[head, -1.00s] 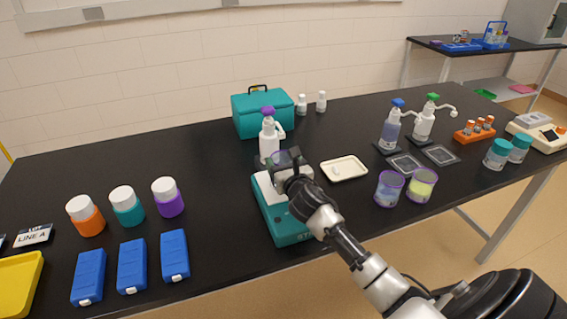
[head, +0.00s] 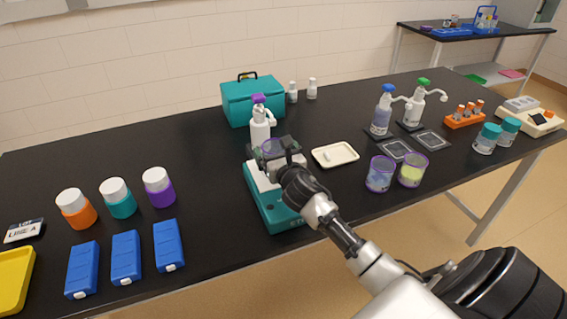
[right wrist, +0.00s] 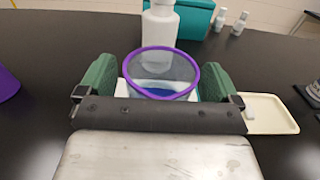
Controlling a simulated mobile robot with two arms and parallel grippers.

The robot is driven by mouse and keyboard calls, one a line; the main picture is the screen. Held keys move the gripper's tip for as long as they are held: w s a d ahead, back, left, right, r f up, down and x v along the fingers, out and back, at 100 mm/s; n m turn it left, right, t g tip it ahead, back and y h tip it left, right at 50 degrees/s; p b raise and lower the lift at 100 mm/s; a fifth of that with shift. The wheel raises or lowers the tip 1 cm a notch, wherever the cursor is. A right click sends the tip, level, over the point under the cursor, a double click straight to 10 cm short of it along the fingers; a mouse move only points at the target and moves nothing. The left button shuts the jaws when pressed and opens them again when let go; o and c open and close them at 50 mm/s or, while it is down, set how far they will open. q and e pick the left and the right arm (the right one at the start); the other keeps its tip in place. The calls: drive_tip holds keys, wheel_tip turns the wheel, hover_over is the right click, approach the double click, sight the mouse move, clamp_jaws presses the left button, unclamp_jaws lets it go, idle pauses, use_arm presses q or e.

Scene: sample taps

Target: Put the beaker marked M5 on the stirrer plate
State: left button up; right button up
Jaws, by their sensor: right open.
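A clear beaker with a purple rim and blue contents (right wrist: 160,88) stands on the white top of the teal stirrer plate (head: 268,208). My right gripper (head: 277,152) is open, with its green fingers on either side of this beaker; its hand hides much of the beaker in the head view. In the right wrist view a small gap shows between beaker and fingers. No marking is readable on it. Two more purple-rimmed beakers, one bluish (head: 380,175) and one yellow-green (head: 411,171), stand to the right. My left gripper is not in view.
A purple-capped pump bottle (head: 260,128) stands just behind the stirrer. A cream tray (head: 335,156) lies to its right. Blue boxes (head: 125,258) and capped jars (head: 118,199) are at the left. A teal case (head: 253,101) stands behind. The table's front edge is close.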

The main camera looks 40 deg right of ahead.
drive_tip(key=b+v, duration=0.1)
drive_tip(key=v, duration=1)
drive_tip(key=shift+s+a, duration=0.1)
drive_tip(key=shift+s, duration=0.1)
idle(0.6)
